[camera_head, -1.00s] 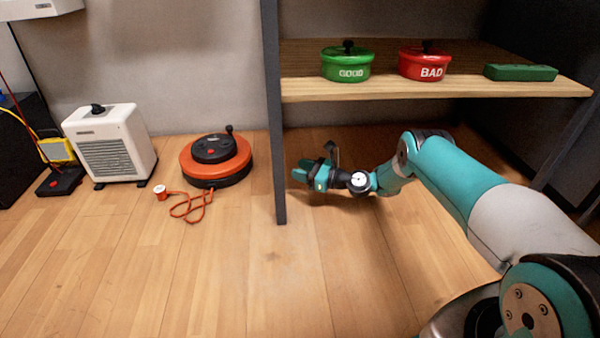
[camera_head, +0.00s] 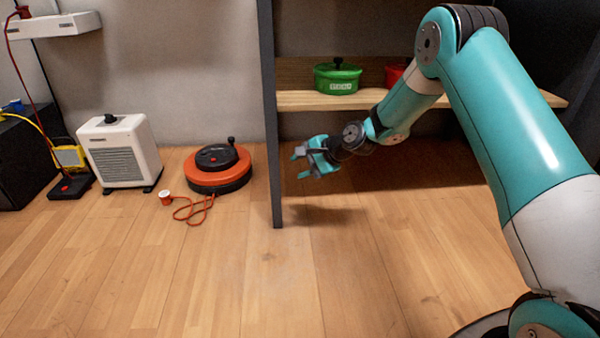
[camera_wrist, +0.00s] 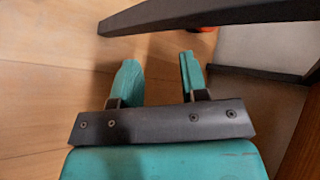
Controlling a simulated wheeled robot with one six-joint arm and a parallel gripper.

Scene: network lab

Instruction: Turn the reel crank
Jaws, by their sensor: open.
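The cable reel (camera_head: 218,172) is an orange drum with a black top, standing on the floor left of the shelf post in the head view. Its crank knob (camera_head: 231,141) sticks up at the right of the black top. My gripper (camera_head: 302,164) is open and empty, right of the post and above the floor, apart from the reel. In the wrist view the two teal fingers of my gripper (camera_wrist: 160,75) are spread, with nothing between them.
The dark shelf post (camera_head: 268,120) stands between my gripper and the reel; it also crosses the wrist view (camera_wrist: 220,14). A white heater (camera_head: 122,150) stands left. A green pot (camera_head: 337,77) sits on the shelf. The front floor is clear.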

